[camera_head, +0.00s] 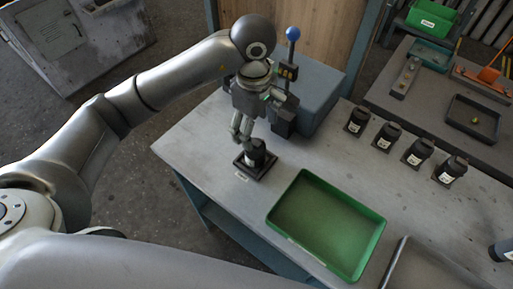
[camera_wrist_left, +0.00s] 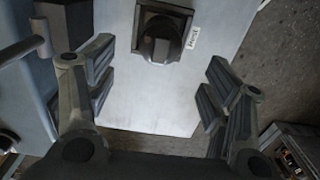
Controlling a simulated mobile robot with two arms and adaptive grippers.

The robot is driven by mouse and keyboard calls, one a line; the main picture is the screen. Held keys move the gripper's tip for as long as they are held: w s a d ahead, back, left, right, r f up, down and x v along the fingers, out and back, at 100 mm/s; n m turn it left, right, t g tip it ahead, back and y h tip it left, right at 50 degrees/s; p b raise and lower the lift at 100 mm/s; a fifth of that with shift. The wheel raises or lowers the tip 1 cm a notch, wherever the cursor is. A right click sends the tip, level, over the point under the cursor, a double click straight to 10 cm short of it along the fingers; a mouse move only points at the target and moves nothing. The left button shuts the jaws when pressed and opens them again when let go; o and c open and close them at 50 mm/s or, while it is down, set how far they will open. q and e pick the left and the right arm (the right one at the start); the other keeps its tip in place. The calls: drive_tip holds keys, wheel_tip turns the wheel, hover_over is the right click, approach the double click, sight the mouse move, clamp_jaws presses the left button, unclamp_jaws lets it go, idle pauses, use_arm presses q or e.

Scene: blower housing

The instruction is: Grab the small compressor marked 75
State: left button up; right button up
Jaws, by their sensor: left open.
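Several small dark cylindrical compressors with white labels stand on the table; I cannot read which is marked 75. One compressor (camera_head: 256,150) stands on a square black base with a white tag by its edge. My left gripper (camera_head: 242,131) is just above and beside it. In the left wrist view, this compressor (camera_wrist_left: 160,38) shows at the top centre, beyond the two spread fingers of my open left gripper (camera_wrist_left: 160,95), with nothing between them. My right gripper is not in view.
A green tray (camera_head: 378,236) lies empty at the front of the table (camera_head: 190,143). A grey-blue machine (camera_head: 318,90) with a blue-knobbed lever stands behind my left gripper. A dark tray (camera_head: 405,262) is at the lower right. A second bench (camera_head: 432,100) is behind the row.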

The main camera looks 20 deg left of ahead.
sight(255, 142)
use_arm(q)
wheel_tip(255, 142, down, 5)
drive_tip(key=shift+s+f+p, duration=0.1)
drive_tip(key=shift+p, duration=0.4)
drive_tip(key=shift+f+p, duration=0.45)
wheel_tip(255, 142, down, 3)
drive_tip(key=shift+f+p, duration=0.15)
drive_tip(key=shift+p, duration=0.65)
drive_tip(key=shift+f, duration=0.6)
drive_tip(key=c, duration=1.4)
drive_tip(key=shift+r, duration=0.1)
drive_tip(key=shift+c, duration=0.7)
drive_tip(key=shift+r, duration=0.1)
